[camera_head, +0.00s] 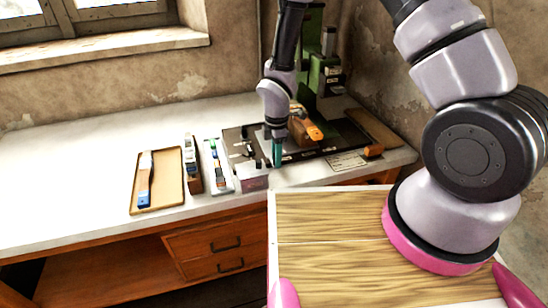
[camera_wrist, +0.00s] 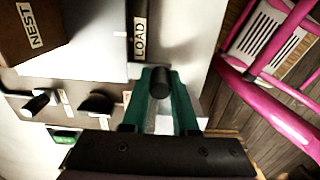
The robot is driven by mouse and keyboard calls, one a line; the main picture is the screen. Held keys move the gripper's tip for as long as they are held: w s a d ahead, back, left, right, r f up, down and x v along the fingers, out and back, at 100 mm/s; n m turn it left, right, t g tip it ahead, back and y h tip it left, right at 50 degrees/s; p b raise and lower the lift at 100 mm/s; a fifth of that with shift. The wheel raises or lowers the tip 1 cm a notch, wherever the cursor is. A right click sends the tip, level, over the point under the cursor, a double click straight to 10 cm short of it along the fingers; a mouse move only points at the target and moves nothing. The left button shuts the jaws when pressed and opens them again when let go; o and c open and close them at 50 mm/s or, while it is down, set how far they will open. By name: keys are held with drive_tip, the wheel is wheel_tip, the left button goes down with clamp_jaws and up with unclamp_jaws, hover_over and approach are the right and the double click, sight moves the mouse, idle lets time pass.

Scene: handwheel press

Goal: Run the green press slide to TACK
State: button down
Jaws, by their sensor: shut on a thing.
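The green press (camera_head: 332,75) stands at the back right of the bench, partly hidden behind my arm. My gripper (camera_head: 277,154) points down at the front of the press's dark base plate (camera_head: 322,154). In the wrist view its teal fingers (camera_wrist: 161,100) are closed around a dark round knob (camera_wrist: 160,82). A LOAD label (camera_wrist: 140,38) is beside the knob, and a NEST label is on a brown block (camera_wrist: 30,45). I cannot read any TACK label. The press slide is not clearly distinguishable.
On the white bench (camera_head: 90,150) stand a tan tray (camera_head: 172,185) with a blue-ended tool (camera_head: 145,180), a narrow brown holder (camera_head: 192,160) and a pale tray (camera_head: 215,186). Other dark knobs (camera_wrist: 36,104) (camera_wrist: 97,103) are near the gripper. Bare bench is free at the left.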

drive_tip(key=d, duration=0.2)
drive_tip(key=w+d, duration=0.1)
drive_tip(key=d, duration=0.2)
drive_tip(key=w+d, duration=0.1)
drive_tip(key=d, duration=0.2)
drive_tip(key=shift+w, duration=0.15)
drive_tip(key=shift+c, duration=0.4)
unclamp_jaws()
drive_tip(key=shift+r, duration=0.1)
wheel_tip(320, 180, up, 8)
